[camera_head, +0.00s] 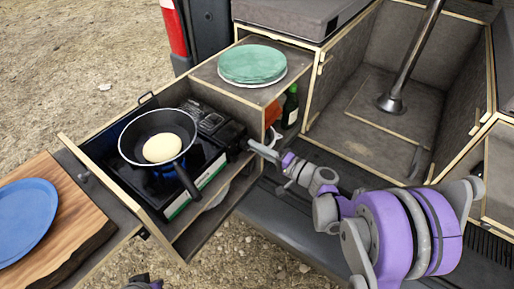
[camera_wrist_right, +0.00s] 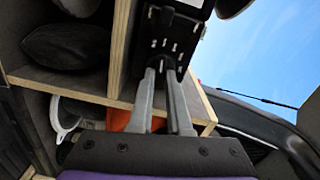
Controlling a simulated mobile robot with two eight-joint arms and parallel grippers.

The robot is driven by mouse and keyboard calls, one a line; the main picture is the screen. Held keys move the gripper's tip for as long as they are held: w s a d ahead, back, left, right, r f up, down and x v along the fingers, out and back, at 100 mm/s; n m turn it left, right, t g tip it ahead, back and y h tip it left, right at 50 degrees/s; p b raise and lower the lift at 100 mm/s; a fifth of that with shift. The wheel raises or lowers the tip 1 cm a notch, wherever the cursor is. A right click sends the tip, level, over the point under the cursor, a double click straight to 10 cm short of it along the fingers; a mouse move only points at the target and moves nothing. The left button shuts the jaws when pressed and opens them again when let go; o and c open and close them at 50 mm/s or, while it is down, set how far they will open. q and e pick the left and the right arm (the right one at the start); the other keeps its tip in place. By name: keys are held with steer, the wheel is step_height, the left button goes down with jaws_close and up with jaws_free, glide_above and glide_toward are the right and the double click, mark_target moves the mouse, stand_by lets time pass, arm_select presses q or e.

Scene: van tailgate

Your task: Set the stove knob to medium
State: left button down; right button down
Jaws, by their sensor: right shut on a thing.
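The black camping stove (camera_head: 210,155) sits in a pulled-out wooden drawer, with a blue flame showing under the pan. My right gripper (camera_head: 252,146) reaches in from the right to the stove's right end. Its fingers (camera_wrist_right: 162,70) are shut at the stove's dark end panel (camera_wrist_right: 172,48) in the right wrist view. The knob itself is hidden by the fingertips, so its setting cannot be read.
A black frying pan (camera_head: 181,150) with a round yellowish food (camera_head: 162,148) stands on the stove, handle toward the front. A blue plate (camera_head: 24,214) lies on a wooden board (camera_head: 75,225) at left. Green plates (camera_head: 252,64) and a bottle (camera_head: 290,108) are behind my gripper.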

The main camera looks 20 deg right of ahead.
steer(key=m+b, duration=0.1)
steer(key=m, duration=0.5)
steer(key=shift+f, duration=0.15)
steer(key=shift+m, duration=0.4)
steer(key=c, duration=0.9)
jaws_free()
steer(key=shift+o, duration=0.2)
steer(key=shift+s+d, duration=0.1)
steer(key=shift+s, duration=0.05)
steer(key=v, duration=1)
steer(key=shift+s+d, duration=0.2)
